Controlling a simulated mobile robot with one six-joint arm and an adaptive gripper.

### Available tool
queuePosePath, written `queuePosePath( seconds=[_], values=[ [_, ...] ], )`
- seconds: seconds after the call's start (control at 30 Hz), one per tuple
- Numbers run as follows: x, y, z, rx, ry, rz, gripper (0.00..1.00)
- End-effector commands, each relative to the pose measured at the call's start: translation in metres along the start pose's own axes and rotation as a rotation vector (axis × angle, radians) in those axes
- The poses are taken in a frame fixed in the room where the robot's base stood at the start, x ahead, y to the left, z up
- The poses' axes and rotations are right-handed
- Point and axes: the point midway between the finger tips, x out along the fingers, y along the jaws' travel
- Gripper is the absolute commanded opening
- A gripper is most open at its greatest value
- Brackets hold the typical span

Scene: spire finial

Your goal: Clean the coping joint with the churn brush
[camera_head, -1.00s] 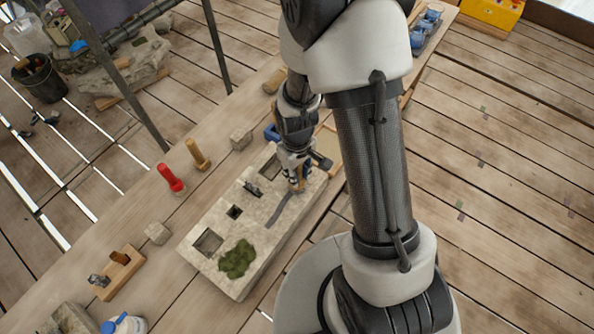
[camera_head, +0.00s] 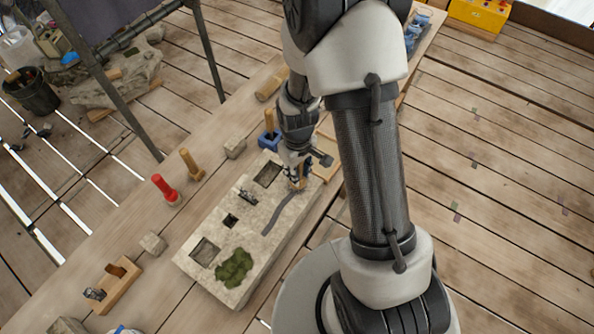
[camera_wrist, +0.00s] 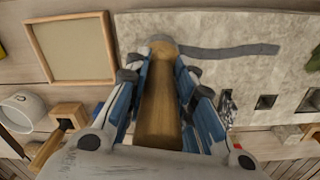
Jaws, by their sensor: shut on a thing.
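The coping stone (camera_head: 258,250) is a pale slab on the plank bench, with square recesses and a green moss patch. Its joint (camera_head: 279,213) is a dark grey curved strip on top, and it also shows in the wrist view (camera_wrist: 235,51). My gripper (camera_head: 298,182) is over the far end of the joint. Its blue fingers (camera_wrist: 160,85) are shut on the wooden handle of the churn brush (camera_wrist: 161,105). The brush's far end lies at the joint's left end in the wrist view. Whether it touches the stone, and its bristles, I cannot tell.
A red-handled tool (camera_head: 165,188) and a wooden-handled one (camera_head: 191,164) stand left of the slab. A wooden plane (camera_head: 116,287) and small stone blocks lie nearby. A wood-framed board (camera_wrist: 72,48) lies beside the slab. A blue holder (camera_head: 268,139) is behind it.

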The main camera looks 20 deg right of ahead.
Motion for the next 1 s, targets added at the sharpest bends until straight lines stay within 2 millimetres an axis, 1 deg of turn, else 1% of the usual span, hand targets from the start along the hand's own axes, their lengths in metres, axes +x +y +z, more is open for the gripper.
queuePosePath(
  seconds=[0.07,0.17,0.8,0.9,1.0],
  values=[
    [0.000,0.000,0.000,0.000,0.000,0.000,0.00],
    [-0.005,0.000,0.000,0.000,0.000,0.000,0.00],
    [-0.068,0.001,-0.001,0.000,0.001,0.000,0.00],
    [-0.071,0.001,0.000,0.000,0.000,0.000,0.00],
    [-0.070,0.001,0.000,0.000,0.000,0.000,0.00]
  ],
)
